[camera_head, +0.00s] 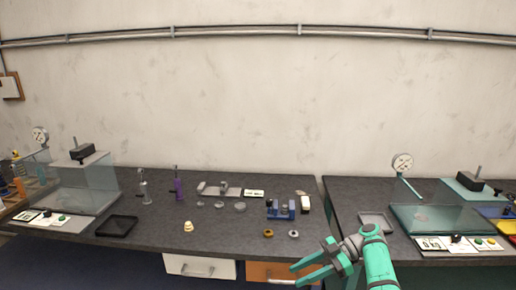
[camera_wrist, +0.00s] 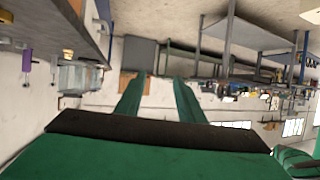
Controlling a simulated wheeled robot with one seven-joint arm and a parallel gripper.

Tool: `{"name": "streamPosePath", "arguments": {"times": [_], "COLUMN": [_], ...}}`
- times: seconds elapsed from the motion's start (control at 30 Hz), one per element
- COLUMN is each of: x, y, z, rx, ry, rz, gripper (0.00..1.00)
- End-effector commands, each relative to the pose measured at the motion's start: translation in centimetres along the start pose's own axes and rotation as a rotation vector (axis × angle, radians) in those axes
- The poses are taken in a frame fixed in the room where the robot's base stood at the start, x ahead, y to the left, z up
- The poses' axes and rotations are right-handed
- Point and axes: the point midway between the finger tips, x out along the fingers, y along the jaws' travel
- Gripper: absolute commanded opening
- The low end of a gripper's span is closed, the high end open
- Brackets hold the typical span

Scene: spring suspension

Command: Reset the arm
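My green arm rises at the lower right in the head view, in front of the workbench. My gripper (camera_head: 308,272) is at the end of it, low and to the left of the arm, its two green fingers spread apart. In the wrist view the gripper (camera_wrist: 160,95) shows two green fingers with a gap between them and nothing held. The wrist view is tilted and looks out across the room. The gripper touches no object that I can see.
The dark workbench (camera_head: 140,230) carries a black tray (camera_head: 117,226), a purple device (camera_head: 178,188), a blue fixture (camera_head: 280,210) and small rings. A second bench with a dial gauge (camera_head: 402,163), a grey tray (camera_head: 375,222) and a glass-walled machine (camera_head: 440,220) stands at the right. Drawers (camera_head: 200,267) are below.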

Motion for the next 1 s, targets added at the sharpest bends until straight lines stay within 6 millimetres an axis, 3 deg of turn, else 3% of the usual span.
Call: {"name": "streamPosePath", "arguments": {"times": [0.27,0.47,0.57,0.8,1.0], "x": [5.7,11.8,16.3,29.5,38.8], "y": [0.9,1.6,1.9,1.7,0.5], "z": [3.2,6.1,7.8,12.0,14.4], "rx": [0.057,0.111,0.145,0.253,0.345], "ry": [-0.008,-0.019,-0.027,-0.043,-0.046], "rz": [-0.005,-0.002,0.001,0.057,0.148], "gripper": [0.35,0.35,0.35,0.35,0.35]}}
